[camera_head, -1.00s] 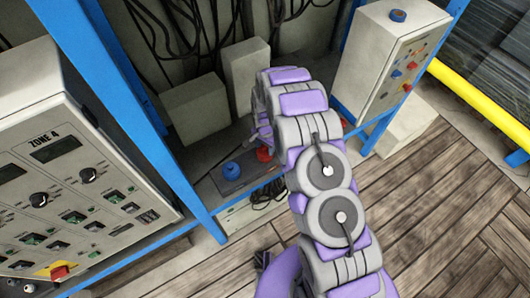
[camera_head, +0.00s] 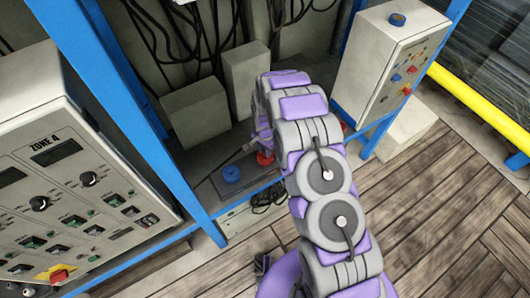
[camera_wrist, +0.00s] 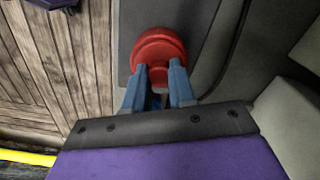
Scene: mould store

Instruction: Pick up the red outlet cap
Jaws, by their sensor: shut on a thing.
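The red outlet cap (camera_wrist: 158,48) is round and stepped. In the wrist view it sits between the tips of the two blue-grey fingers of my gripper (camera_wrist: 157,76), which are shut on its near part. In the head view the red outlet cap (camera_head: 265,158) shows just below my wrist, partly covered, at the right end of a dark grey box (camera_head: 215,182). Most of my gripper is hidden there behind my arm. I cannot tell whether the cap still touches the box.
A blue cap (camera_head: 232,174) is on the dark box, left of the red one. Blue frame posts (camera_head: 150,125) stand close by. A control panel (camera_head: 75,190) is at the left, a switch box (camera_head: 385,65) at the right. Wooden floor (camera_head: 430,215) is clear at the lower right.

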